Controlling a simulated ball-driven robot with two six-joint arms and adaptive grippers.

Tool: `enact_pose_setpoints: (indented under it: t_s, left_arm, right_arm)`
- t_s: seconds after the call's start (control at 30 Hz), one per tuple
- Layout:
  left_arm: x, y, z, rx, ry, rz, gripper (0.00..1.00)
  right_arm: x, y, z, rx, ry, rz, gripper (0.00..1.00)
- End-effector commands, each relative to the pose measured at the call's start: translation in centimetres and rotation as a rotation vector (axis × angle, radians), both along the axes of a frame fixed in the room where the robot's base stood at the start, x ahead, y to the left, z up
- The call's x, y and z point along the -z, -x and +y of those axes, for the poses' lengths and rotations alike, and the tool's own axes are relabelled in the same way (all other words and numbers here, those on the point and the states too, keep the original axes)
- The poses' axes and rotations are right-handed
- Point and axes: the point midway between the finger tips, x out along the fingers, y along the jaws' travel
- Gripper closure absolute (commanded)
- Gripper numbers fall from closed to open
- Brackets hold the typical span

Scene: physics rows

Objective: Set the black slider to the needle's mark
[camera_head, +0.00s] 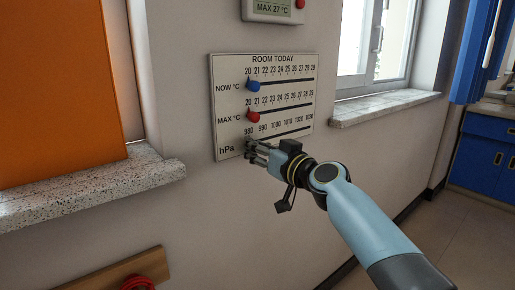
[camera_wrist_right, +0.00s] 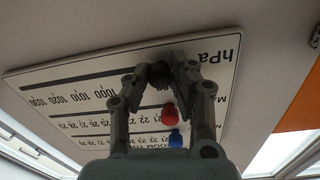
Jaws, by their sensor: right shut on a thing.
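The white "ROOM TODAY" board (camera_head: 289,72) hangs on the wall, with a scale for NOW °C, MAX °C and hPa. My right gripper (camera_head: 257,152) is at the left end of the hPa row, below the 980 mark. In the wrist view my right gripper (camera_wrist_right: 160,82) is shut on the black slider (camera_wrist_right: 159,73), which sits between its fingertips at the hPa end of its slot. In the head view the fingers mostly hide the slider. No needle is in view. My left gripper is not in view.
The blue slider (camera_head: 253,86) and red slider (camera_head: 254,117) stand near the left ends of their rows. Above is a display (camera_head: 271,7) reading MAX 27 °C. Stone sills (camera_head: 90,190) jut out to the left and right (camera_head: 385,107). A red knob (camera_head: 138,283) is below.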

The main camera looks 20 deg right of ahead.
Motion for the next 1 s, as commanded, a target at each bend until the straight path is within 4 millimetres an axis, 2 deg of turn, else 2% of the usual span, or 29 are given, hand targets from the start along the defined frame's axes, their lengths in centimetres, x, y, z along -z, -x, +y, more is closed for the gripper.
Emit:
enact_pose_setpoints:
  t_s: [0.17,0.4,0.53,0.67,0.93,0.97,1.0]
  left_arm:
    - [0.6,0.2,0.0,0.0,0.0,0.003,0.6]
    - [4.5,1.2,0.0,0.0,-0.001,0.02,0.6]
    - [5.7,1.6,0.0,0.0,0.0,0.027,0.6]
    - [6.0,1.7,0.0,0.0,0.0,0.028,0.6]
    - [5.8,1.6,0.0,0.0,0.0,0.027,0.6]
    - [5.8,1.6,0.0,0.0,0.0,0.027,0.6]
    - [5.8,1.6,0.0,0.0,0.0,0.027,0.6]
  right_arm:
    - [0.2,-0.2,-0.6,0.0,0.003,-0.001,1.0]
    - [0.9,-2.0,-5.6,0.002,0.007,0.0,1.0]
    - [0.7,-2.7,-7.4,0.001,0.004,0.002,1.0]
    - [0.3,-2.9,-8.1,0.001,0.001,0.003,1.0]
    - [0.1,-2.9,-8.1,0.0,0.0,0.003,1.0]
    - [0.1,-2.9,-8.1,0.0,0.0,0.003,0.74]
    - [0.1,-2.9,-8.1,0.0,0.0,0.003,0.69]
